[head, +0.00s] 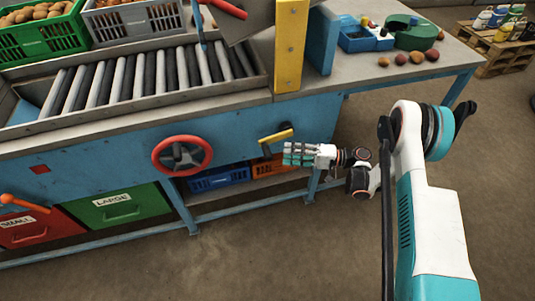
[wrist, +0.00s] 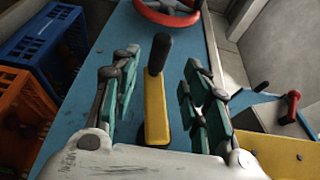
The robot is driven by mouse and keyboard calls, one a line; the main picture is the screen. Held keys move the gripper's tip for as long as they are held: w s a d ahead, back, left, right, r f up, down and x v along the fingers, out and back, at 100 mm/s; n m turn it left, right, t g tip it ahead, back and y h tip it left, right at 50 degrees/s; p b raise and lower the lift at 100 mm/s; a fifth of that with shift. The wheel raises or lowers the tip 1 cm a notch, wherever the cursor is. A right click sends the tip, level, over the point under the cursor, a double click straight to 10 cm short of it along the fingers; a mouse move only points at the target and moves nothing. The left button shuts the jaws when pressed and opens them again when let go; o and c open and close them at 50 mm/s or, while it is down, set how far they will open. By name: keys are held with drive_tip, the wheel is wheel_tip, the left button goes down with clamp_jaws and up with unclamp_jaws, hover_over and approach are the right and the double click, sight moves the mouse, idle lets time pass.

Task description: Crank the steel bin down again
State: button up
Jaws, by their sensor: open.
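The crank has a flat yellow arm (head: 278,136) and a black handle, and sits on the blue front panel of the bench. In the wrist view, the yellow arm (wrist: 155,112) lies between my fingers and the black handle (wrist: 158,54) stands up at its far end. My gripper (head: 288,154) is open, just right of and below the crank in the head view. In the wrist view, my gripper (wrist: 160,78) has one finger on each side of the crank, with gaps on both sides. A grey steel part (head: 262,32), perhaps the bin, is cut off at the top.
A red handwheel (head: 182,156) is left of the crank. Blue (head: 218,178) and orange (head: 268,168) crates sit below the bench. A roller conveyor (head: 150,75) and a yellow post (head: 290,45) are above. The floor in front is clear.

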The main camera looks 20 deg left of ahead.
sight(267, 152)
drive_tip(key=a, duration=0.2)
drive_tip(key=s+a+b, duration=0.1)
drive_tip(key=a, duration=0.2)
drive_tip(key=a+b, duration=0.1)
drive_tip(key=a, duration=0.2)
drive_tip(key=shift+s+a, duration=0.15)
drive_tip(key=shift+a, duration=0.1)
drive_tip(key=shift+c, duration=0.4)
clamp_jaws()
